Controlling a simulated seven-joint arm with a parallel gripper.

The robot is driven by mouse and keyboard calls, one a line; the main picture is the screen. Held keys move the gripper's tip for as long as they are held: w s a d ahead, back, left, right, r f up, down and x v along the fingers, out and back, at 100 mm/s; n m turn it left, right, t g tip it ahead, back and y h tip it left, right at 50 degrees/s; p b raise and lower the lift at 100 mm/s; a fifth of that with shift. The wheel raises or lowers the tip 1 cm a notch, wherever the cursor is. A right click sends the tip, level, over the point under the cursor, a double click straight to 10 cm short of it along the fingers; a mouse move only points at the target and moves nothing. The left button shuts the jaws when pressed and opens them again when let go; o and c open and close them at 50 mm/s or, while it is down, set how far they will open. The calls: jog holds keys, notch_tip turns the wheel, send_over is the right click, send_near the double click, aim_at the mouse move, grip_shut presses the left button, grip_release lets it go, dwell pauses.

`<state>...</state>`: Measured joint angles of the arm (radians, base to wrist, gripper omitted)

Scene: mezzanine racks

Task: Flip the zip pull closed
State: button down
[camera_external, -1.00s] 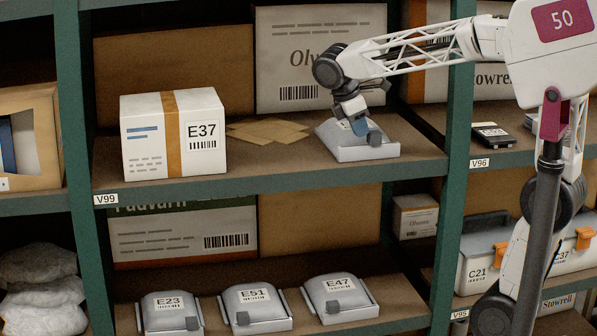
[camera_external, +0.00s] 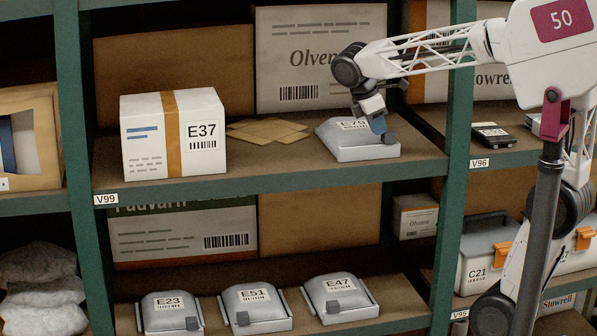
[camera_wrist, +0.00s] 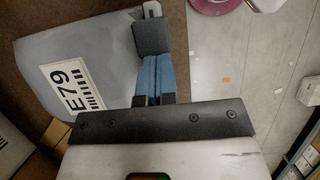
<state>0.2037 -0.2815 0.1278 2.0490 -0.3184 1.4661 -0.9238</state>
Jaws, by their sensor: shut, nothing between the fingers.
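The grey pouch labelled E79 (camera_external: 350,147) lies on the upper shelf, near its right end. Its dark grey zip pull (camera_external: 389,138) sits at the right end of the pouch's front edge. In the wrist view the pull (camera_wrist: 151,35) is just ahead of the fingertips, at the end of a pale rail. My gripper (camera_external: 380,130) has its blue fingers pressed together, with nothing between them. The fingertips (camera_wrist: 152,58) are against the left side of the pull in the external view, or very close; the exact contact is hard to see.
A white box E37 (camera_external: 172,135) and flat brown envelopes (camera_external: 267,131) stand to the left on the same shelf. A green upright (camera_external: 457,120) is close on the right. Pouches E23 (camera_external: 168,312), E51 (camera_external: 255,308) and E47 (camera_external: 340,298) lie on the shelf below.

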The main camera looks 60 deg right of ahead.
jog(key=shift+s+d, duration=0.15)
jog(key=shift+s, duration=0.05)
jog(key=shift+f, duration=0.1)
jog(key=shift+w, duration=0.1)
jog(key=shift+w+a, duration=0.7)
jog(key=shift+a, duration=0.1)
jog(key=shift+w+a, duration=0.75)
jog(key=v, duration=1)
jog(key=shift+s+d, duration=0.15)
